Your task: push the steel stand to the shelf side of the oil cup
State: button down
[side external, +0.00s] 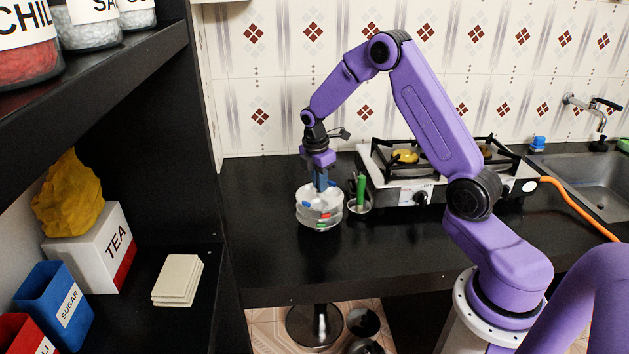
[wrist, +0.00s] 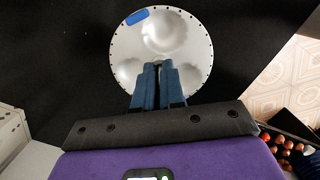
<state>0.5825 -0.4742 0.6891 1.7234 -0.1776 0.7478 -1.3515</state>
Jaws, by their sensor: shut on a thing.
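The steel stand (side external: 319,221) is a round, silvery tiered rack on the black counter, with small colored pieces on it. In the wrist view its round top (wrist: 190,52) shows three hollows and a blue piece near the rim. My gripper (side external: 321,187) points down over the stand's middle. Its blue fingers (wrist: 159,66) are close together, shut on the stand's central part, which they hide. The oil cup (side external: 359,205) is a small clear cup with a green upright thing in it. It stands just right of the stand, close beside it; I cannot tell if they touch.
A gas stove (side external: 408,188) stands behind and right of the cup, with a sink (side external: 590,185) farther right. A black shelf (side external: 185,280) at left holds a tea box (side external: 100,250) and white tiles (side external: 178,278). The counter (side external: 265,230) left of the stand is clear.

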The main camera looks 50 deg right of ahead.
jog(key=c, duration=1.1)
grip_release()
jog(key=shift+c, duration=0.2)
notch_tip(320, 180, up, 17)
jog(key=a, duration=0.2)
jog(key=shift+w+r, duration=0.15)
jog(key=shift+w, duration=0.05)
jog(key=s+a+m, duration=0.1)
jog(key=s+a, duration=1.2)
jog(key=a, duration=0.3)
jog(key=s+f+m+y, duration=0.1)
jog(key=s+f, duration=0.1)
jog(key=s, duration=0.9)
jog(key=s+a+f+m, duration=0.1)
jog(key=s+f, duration=0.2)
jog(key=s, duration=0.8)
jog(key=shift+a+y, duration=0.2)
jog(key=shift+y, duration=0.2)
